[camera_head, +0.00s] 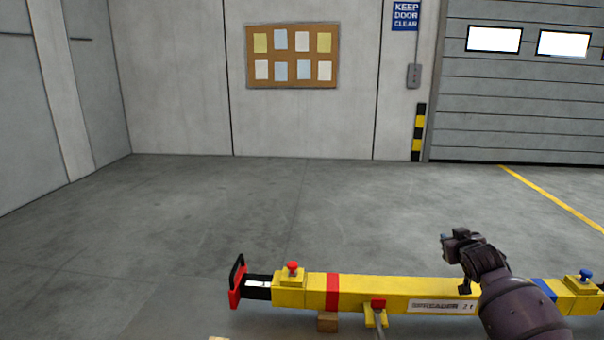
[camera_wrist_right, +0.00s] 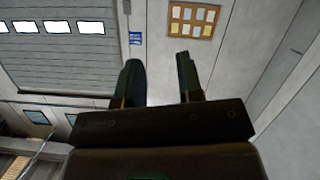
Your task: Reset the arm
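My right arm comes in from the lower right of the head view. Its gripper (camera_head: 447,242) is above the right half of a yellow spreader beam (camera_head: 380,291) and points to the left and up. In the right wrist view the two dark fingers (camera_wrist_right: 158,82) stand apart with nothing between them. Beyond them are the wall, the notice board and the shutter door. My left gripper is in neither view.
The spreader beam has a red button (camera_head: 292,267) at left, a blue button (camera_head: 585,274) at right and a red end handle (camera_head: 237,282). A wooden block (camera_head: 327,321) is under it. The grey floor (camera_head: 250,205) behind is clear up to the wall and shutter door (camera_head: 520,100).

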